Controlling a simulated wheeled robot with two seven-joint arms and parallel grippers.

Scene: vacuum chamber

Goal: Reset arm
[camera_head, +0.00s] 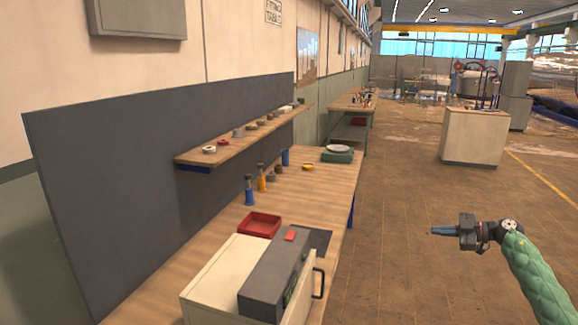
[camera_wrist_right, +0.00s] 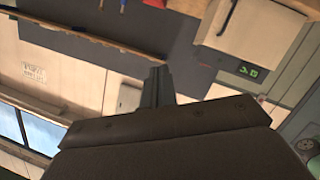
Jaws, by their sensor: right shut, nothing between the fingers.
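My right arm comes in from the lower right of the head view in a green padded sleeve. Its gripper (camera_head: 445,231) points left, over the open floor to the right of the workbench. Its blue-grey fingers are together with nothing between them. In the right wrist view the shut fingers (camera_wrist_right: 157,86) show in the middle, with the bench and its back panel beyond them, tilted. My left gripper is in neither view.
The wooden workbench (camera_head: 318,190) runs along the left wall. It carries a cream cabinet with a grey device (camera_head: 275,280) on top, a red tray (camera_head: 258,224), bottles and a shelf (camera_head: 240,138) with small parts. A beige cabinet (camera_head: 474,137) stands farther back. The floor (camera_head: 395,200) between is clear.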

